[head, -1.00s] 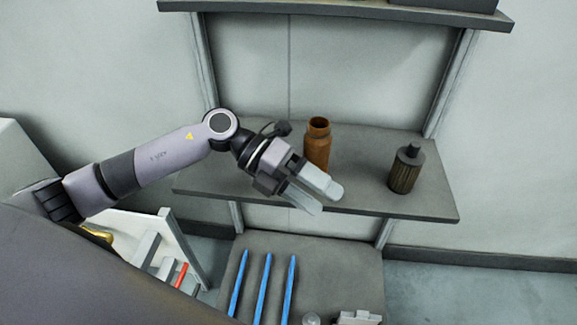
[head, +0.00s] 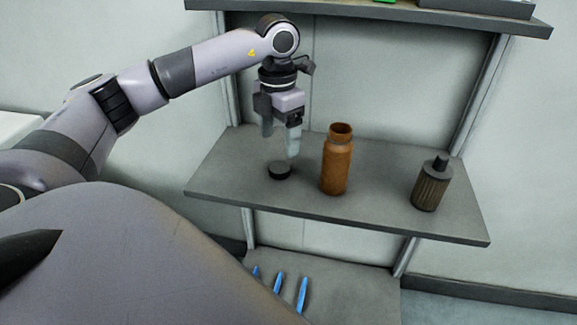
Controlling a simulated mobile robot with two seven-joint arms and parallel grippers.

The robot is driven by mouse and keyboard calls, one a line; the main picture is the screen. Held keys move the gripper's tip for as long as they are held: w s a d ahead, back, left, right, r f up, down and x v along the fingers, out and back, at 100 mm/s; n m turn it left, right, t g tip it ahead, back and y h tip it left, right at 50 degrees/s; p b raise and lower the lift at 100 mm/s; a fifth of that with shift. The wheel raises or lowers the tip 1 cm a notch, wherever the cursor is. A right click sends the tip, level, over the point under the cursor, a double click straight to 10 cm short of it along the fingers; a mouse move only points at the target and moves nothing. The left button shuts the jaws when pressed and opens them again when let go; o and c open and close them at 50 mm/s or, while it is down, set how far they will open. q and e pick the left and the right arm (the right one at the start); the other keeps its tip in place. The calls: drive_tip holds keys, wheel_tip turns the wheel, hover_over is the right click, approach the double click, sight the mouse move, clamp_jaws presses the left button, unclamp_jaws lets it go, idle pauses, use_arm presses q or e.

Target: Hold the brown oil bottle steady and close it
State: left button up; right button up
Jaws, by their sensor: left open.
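The brown oil bottle (head: 336,166) stands upright and uncapped on the middle shelf (head: 410,222), its mouth open at the top. A small black cap (head: 279,170) lies on the shelf to the left of the bottle. My left gripper (head: 280,147) points down above the cap, with its two pale fingers apart and nothing between them. The right finger is close to the cap; I cannot tell whether it touches. My right gripper is not in view.
A dark ribbed bottle (head: 431,184) with a black top stands to the right on the same shelf. An upper shelf (head: 400,11) hangs above. Blue sticks (head: 302,294) lie on a lower surface. The shelf between the two bottles is clear.

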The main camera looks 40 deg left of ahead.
sight(279, 167)
use_arm(q)
drive_tip(key=shift+f, duration=0.95)
wheel_tip(279, 167, down, 5)
drive_tip(key=shift+s+f+b, duration=0.15)
drive_tip(key=shift+b, duration=0.45)
drive_tip(key=c, duration=1.1)
